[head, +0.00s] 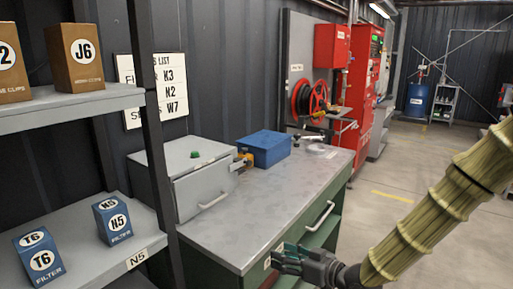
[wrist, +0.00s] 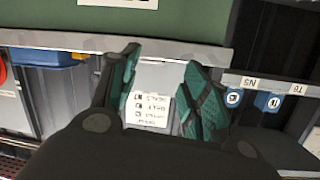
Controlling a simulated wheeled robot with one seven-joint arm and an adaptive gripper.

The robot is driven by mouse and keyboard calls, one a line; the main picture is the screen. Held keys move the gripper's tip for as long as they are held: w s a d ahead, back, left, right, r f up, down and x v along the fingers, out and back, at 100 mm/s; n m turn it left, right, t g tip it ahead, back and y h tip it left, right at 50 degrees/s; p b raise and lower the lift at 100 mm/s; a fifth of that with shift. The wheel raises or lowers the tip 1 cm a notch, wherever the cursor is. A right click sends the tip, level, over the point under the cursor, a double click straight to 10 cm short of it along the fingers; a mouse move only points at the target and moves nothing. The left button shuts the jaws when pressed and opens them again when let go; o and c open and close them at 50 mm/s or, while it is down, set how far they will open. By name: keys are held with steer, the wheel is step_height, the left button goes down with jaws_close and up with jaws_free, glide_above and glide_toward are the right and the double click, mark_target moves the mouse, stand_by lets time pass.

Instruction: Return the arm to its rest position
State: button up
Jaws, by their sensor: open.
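My arm (head: 430,225) is a ribbed, tan-sleeved limb reaching in from the right edge of the head view, down toward the bottom middle. At its end, my gripper (head: 287,260) appears in front of the workbench's green front, below the benchtop edge. In the wrist view my gripper (wrist: 160,68) has its two teal-padded fingers spread apart with nothing held between them. I cannot tell whether the fingers touch the bench.
The workbench (head: 300,190) carries a grey lidded box (head: 205,180) and a blue bin (head: 265,148). At left, a shelf (head: 105,255) holds blue filter boxes (head: 113,220). Red cabinets (head: 360,85) stand behind. Floor (head: 410,165) right of the bench looks clear.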

steer(key=s+d+f+m+g+h+p, duration=0.1)
steer(key=s+d+f+m+g+h, duration=0.15)
steer(key=s+f, duration=0.65)
steer(key=s+d+f+m+g+h+p, duration=0.15)
steer(key=s+f+h, duration=0.3)
steer(key=f, duration=0.85)
steer(key=s+d+f+m+g+h, duration=0.1)
steer(key=s+d+f+g, duration=0.1)
steer(key=s, duration=0.6)
steer(key=s+d+f+m+g+h, duration=0.1)
steer(key=s+d+f+g+h, duration=0.1)
steer(key=s+d+f, duration=0.3)
steer(key=s+d+f+m+g+h, duration=0.1)
steer(key=s+d+f+m+g, duration=0.1)
steer(key=s, duration=0.9)
steer(key=shift+s+d+f+h+p, duration=0.35)
steer(key=shift+d+f+p, duration=0.1)
steer(key=shift+d+f, duration=0.4)
steer(key=shift+w+a, duration=0.1)
